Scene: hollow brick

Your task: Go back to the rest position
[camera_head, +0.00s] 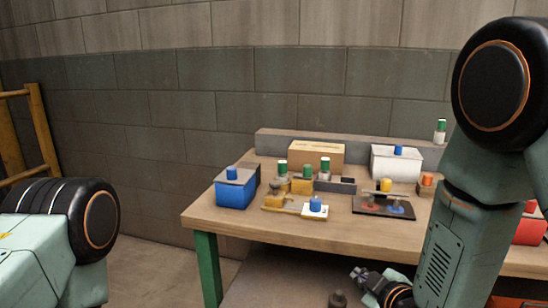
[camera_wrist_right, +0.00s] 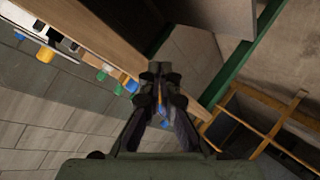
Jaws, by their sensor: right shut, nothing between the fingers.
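My right gripper (camera_head: 360,276) shows small and dark at the lower right of the head view, in front of the table's front edge and below the tabletop level. In the right wrist view the gripper (camera_wrist_right: 160,95) points away from the camera, its fingers shut with nothing between them. The right arm's green links fill the right side of the head view. My left arm shows only as a joint and link at the lower left. The left gripper is out of the picture.
A wooden table (camera_head: 205,216) with green legs (camera_head: 207,262) stands before a block wall. On it are a blue box (camera_head: 234,192), a white box (camera_head: 396,164), a cardboard box (camera_head: 316,154), a dark tray (camera_head: 372,208) and several coloured caps. A yellow rack (camera_head: 44,128) stands left.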

